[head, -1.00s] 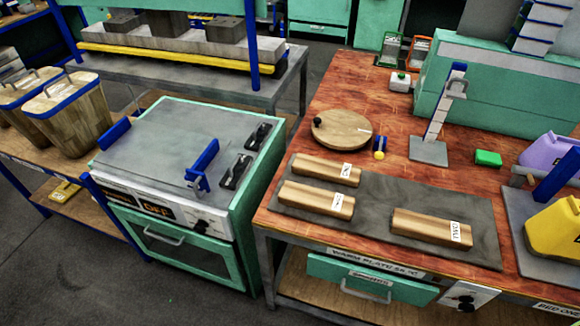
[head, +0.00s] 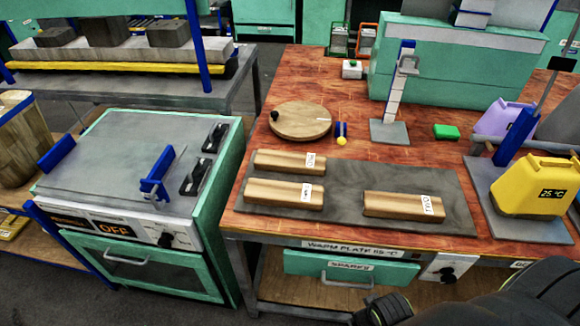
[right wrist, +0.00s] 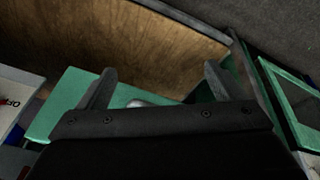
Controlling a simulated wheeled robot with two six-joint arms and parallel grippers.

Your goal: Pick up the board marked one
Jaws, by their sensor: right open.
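Three wooden boards lie on a dark grey plate (head: 345,203) on the red-brown bench in the head view. The far left board (head: 285,161) has a small white label that seems to read ONE. The near left board (head: 277,193) has a label I cannot read clearly. The right board (head: 395,205) is labelled TWO. My right gripper (right wrist: 157,86) is open and empty in the right wrist view, low in front of the bench beside a green drawer front. My dark right arm shows at the bottom right of the head view. My left gripper is not in view.
An upright scale stand (head: 393,110) and a green block (head: 446,131) stand further right. A yellow canister (head: 540,186) is at the right. A green oven (head: 130,180) stands left of the bench.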

